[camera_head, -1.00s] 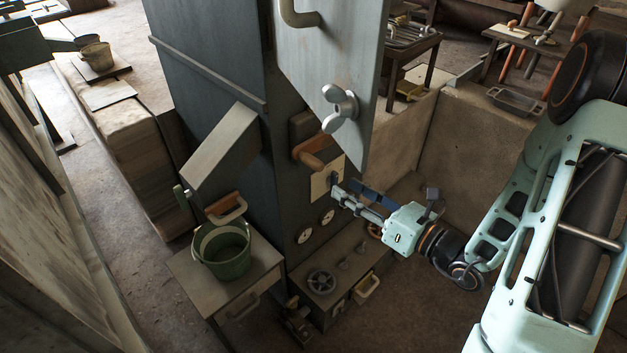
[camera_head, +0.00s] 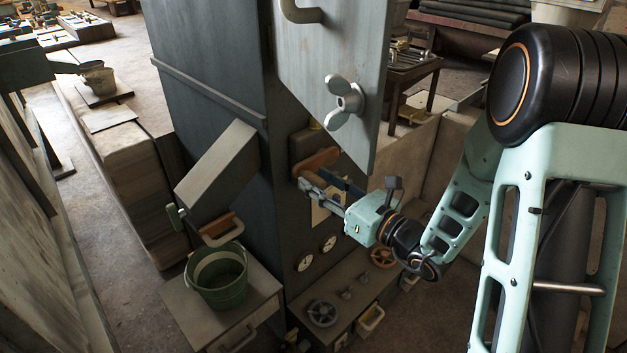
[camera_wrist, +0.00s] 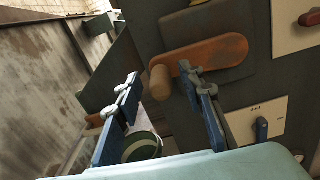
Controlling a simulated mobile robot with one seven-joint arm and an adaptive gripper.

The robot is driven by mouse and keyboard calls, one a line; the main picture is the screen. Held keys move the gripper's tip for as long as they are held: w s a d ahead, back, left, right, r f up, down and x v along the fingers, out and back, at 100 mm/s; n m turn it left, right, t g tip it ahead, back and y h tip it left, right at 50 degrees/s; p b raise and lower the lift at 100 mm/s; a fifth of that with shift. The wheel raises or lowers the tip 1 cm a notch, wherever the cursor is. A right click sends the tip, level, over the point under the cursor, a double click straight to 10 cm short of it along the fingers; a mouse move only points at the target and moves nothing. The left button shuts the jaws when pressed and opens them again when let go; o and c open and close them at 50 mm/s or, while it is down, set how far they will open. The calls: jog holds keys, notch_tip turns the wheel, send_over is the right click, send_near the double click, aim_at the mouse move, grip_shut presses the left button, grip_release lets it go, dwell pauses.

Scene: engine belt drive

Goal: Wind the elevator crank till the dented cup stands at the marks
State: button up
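The crank is a rust-orange arm (camera_wrist: 215,54) with a round wooden knob (camera_wrist: 160,83), mounted on the dark cabinet wall. It also shows in the head view (camera_head: 319,160), partly covered by the gripper there. My gripper (camera_wrist: 158,80) is open, with its blue fingers spread. In the wrist view the knob appears between the fingertips, nearer the right one; I cannot tell whether they touch it. In the head view my gripper (camera_head: 306,181) is just below the crank. I cannot make out a dented cup or its marks.
A pale plate with a blue lever (camera_wrist: 261,128) sits below the crank. A hinged grey door (camera_head: 335,75) with a wing knob hangs above. A green bucket (camera_head: 218,285) stands on a small table at the left. Gauges and handwheels (camera_head: 322,312) are lower down.

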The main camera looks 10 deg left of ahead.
jog(key=shift+x, duration=0.9)
jog(key=shift+c, duration=0.3)
grip_shut()
